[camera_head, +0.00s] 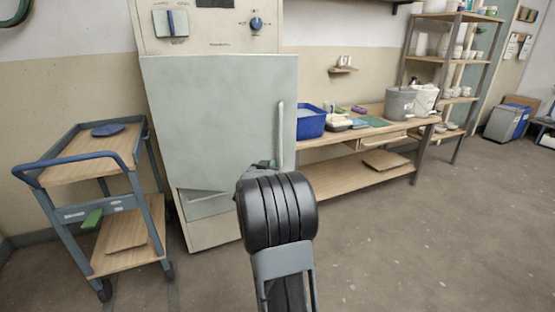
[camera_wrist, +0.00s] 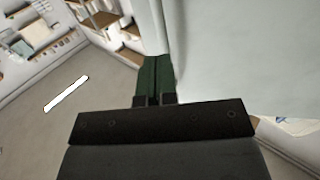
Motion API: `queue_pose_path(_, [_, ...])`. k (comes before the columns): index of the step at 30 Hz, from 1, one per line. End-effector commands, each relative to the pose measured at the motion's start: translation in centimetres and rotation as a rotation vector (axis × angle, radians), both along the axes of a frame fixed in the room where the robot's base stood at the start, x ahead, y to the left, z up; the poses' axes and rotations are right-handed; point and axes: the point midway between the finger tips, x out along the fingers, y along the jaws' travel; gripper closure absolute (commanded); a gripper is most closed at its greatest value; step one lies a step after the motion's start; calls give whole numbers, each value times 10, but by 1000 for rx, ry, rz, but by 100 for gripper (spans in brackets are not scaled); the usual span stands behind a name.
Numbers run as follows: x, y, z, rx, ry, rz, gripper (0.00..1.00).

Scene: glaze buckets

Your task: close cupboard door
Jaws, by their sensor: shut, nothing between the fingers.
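The cupboard is a tall pale cabinet (camera_head: 210,35) with a light grey door (camera_head: 215,110) and a vertical handle (camera_head: 281,135) near the door's right edge. The door's right edge juts past the cabinet body, so it appears to stand partly open. My gripper (camera_head: 264,165) is near the lower handle end, mostly hidden behind my wrist. In the wrist view my gripper (camera_wrist: 155,65) is shut and empty, its dark green fingers together beside the edge of the pale door (camera_wrist: 235,50). I cannot tell whether they touch it.
A blue-framed cart (camera_head: 75,160) stands left of the cupboard. A wooden workbench (camera_head: 350,135) at right holds a blue tub (camera_head: 311,122) and a grey bucket (camera_head: 400,103). A shelf rack (camera_head: 455,60) stands behind. The floor (camera_head: 430,240) at right is clear.

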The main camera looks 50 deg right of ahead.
Motion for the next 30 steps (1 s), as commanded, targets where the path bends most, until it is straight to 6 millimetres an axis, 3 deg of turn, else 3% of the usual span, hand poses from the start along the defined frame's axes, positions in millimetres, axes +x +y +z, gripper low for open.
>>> queue_pose_path(6, [17, -36, -2, 0, 1, 0, 100])
queue_pose_path(12, [28, -58, -1, -1, 0, 1, 100])
queue_pose_path(19, [35, -70, 0, 0, -1, 2, 100])
queue_pose_path(30, [35, -71, 0, 1, 0, 3, 100])
